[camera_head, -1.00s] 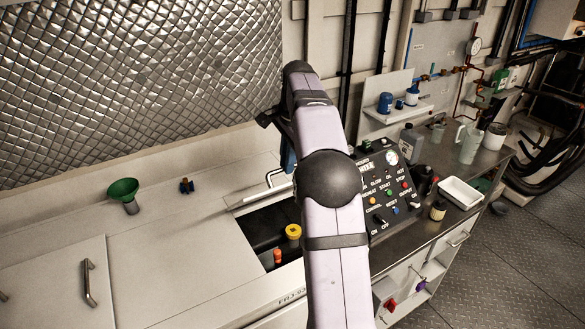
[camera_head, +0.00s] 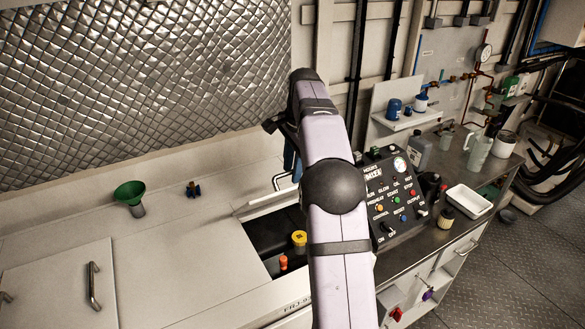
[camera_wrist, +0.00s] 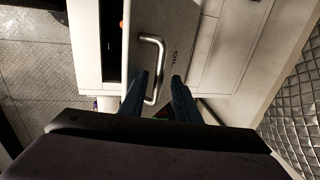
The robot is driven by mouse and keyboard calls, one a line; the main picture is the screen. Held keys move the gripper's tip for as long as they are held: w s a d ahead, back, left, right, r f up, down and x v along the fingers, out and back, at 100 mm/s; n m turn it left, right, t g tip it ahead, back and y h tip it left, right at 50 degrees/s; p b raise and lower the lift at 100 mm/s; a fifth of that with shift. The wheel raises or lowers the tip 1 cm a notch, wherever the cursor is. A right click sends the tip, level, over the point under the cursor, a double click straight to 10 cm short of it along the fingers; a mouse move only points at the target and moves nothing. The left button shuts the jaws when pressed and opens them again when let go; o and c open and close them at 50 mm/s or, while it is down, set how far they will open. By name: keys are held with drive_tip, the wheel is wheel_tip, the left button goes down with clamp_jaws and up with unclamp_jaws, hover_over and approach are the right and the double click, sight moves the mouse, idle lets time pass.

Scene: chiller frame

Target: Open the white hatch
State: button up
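The white hatch (camera_head: 265,203) stands raised in the head view, seen nearly edge-on beside a dark opening (camera_head: 262,232). Its metal handle (camera_head: 281,181) sticks out on the far side. In the wrist view the hatch panel (camera_wrist: 185,45) carries dark lettering, and its bent handle (camera_wrist: 162,50) lies close to my dark blue fingers. My gripper (camera_wrist: 160,76) is open, with the fingers apart and the handle's lower end near the left finger. I cannot tell whether they touch. In the head view my arm hides most of the gripper (camera_head: 291,158).
A yellow cap (camera_head: 299,238) and an orange cap (camera_head: 283,262) show inside the opening. A second panel (camera_head: 50,285) with a handle lies flat at left. A green funnel (camera_head: 130,192) stands behind it. A black control panel (camera_head: 392,200) stands right of my arm.

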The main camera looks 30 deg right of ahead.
drive_tip(key=shift+s+r, duration=0.1)
drive_tip(key=shift+w+d+r, duration=0.1)
drive_tip(key=shift+w+r, duration=0.15)
wheel_tip(320, 180, up, 7)
drive_tip(key=s, duration=0.1)
drive_tip(key=shift+s+f, duration=0.2)
drive_tip(key=shift+s, duration=0.2)
